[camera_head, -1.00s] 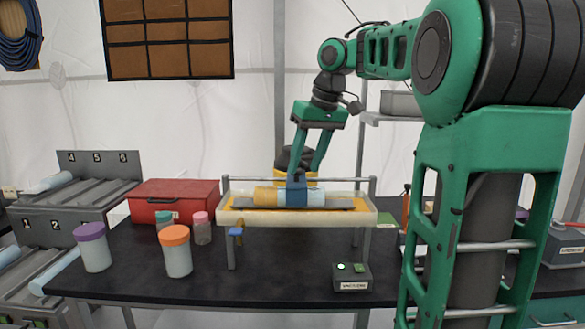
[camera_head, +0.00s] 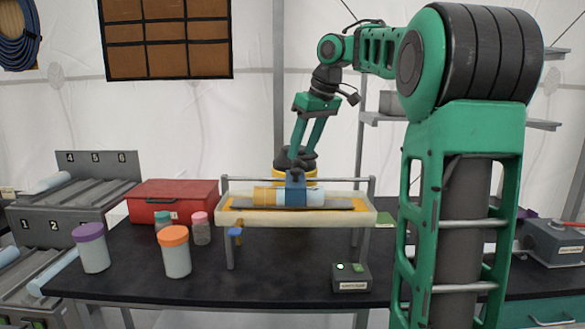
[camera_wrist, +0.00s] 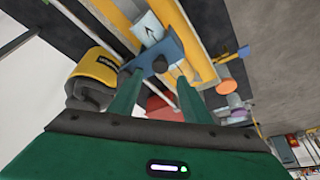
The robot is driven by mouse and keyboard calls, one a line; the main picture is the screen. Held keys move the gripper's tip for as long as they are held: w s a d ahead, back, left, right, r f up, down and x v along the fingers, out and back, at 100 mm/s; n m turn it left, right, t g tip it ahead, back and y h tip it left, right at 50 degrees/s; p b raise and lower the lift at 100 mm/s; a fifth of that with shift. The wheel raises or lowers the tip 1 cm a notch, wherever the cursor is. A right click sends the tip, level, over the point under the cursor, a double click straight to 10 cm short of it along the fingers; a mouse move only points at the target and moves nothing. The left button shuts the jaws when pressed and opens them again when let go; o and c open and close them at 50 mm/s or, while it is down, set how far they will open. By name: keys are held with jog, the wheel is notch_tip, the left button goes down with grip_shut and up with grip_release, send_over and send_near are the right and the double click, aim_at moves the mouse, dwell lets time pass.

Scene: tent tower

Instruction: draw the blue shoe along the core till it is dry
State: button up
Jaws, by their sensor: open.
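The blue shoe (camera_head: 296,196) sits across the middle of the core (camera_head: 264,196), which lies level in a long cradle (camera_head: 345,216). The core looks yellow-tan left of the shoe and pale blue right of it. A dark knob tops the shoe. My gripper (camera_head: 301,156) is open and empty, pointing down just above the shoe, its fingertips apart from it as far as I can tell. In the wrist view the shoe (camera_wrist: 158,50) shows just beyond and between the green fingertips (camera_wrist: 157,76).
A red case (camera_head: 172,202) and several lidded jars are on the left of the black table (camera_head: 210,275). A small box with a green light (camera_head: 350,277) sits in front, right of centre.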

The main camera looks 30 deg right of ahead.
aim_at(297, 170)
jog(key=shift+x, duration=3.1)
grip_shut()
